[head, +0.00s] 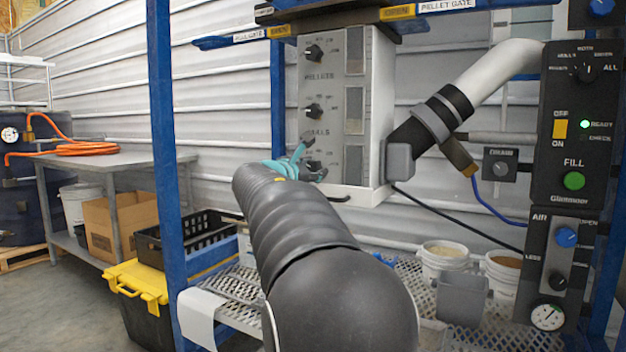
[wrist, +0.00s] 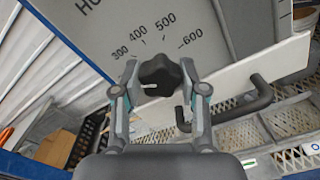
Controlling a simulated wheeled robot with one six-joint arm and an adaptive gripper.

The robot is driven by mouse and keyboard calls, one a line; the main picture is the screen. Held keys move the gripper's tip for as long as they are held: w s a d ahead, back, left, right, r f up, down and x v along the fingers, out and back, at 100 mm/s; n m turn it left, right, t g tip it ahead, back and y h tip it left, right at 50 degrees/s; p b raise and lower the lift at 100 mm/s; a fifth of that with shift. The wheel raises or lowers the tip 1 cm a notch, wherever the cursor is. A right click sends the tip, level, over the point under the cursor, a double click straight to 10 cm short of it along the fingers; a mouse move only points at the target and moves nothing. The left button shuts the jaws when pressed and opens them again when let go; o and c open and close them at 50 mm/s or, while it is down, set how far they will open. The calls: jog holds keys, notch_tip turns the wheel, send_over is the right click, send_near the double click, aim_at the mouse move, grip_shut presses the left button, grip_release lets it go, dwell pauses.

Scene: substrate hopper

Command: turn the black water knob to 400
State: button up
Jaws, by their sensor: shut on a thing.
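The black water knob (wrist: 159,70) is in the upper middle of the wrist view, on a grey panel with marks 300, 400, 500 and 600 around its upper side. My gripper (wrist: 160,82) is shut on the knob, one finger at its left and one at its right. I cannot tell which mark the knob points at. In the head view the knob (head: 314,166) is the lowest of three on the panel (head: 333,85), partly hidden by my gripper (head: 297,164) with its teal fingers. My arm hides the area below.
A dark bent handle (wrist: 262,92) sticks out close to the right of the knob. Knobs for pellets (head: 314,52) and hulls (head: 313,111) are above. A blue post (head: 165,150) stands left of my arm. Buckets (head: 445,258) stand on the mesh shelf at right.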

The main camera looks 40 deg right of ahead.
jog(key=m+b, duration=0.5)
jog(key=m, duration=0.1)
jog(key=shift+f+m+b, duration=0.2)
jog(key=shift+m+b, duration=0.1)
jog(key=shift+b, duration=0.1)
jog(key=m+b, duration=0.3)
jog(key=m, duration=0.2)
jog(key=shift+r, duration=0.2)
jog(key=shift+m+b, duration=0.3)
jog(key=shift+b, duration=0.05)
jog(key=o, duration=1.1)
jog(key=shift+o, duration=0.2)
jog(key=shift+a, duration=0.1)
jog(key=v, duration=1.1)
jog(key=shift+a, duration=0.4)
jog(key=shift+s, duration=0.1)
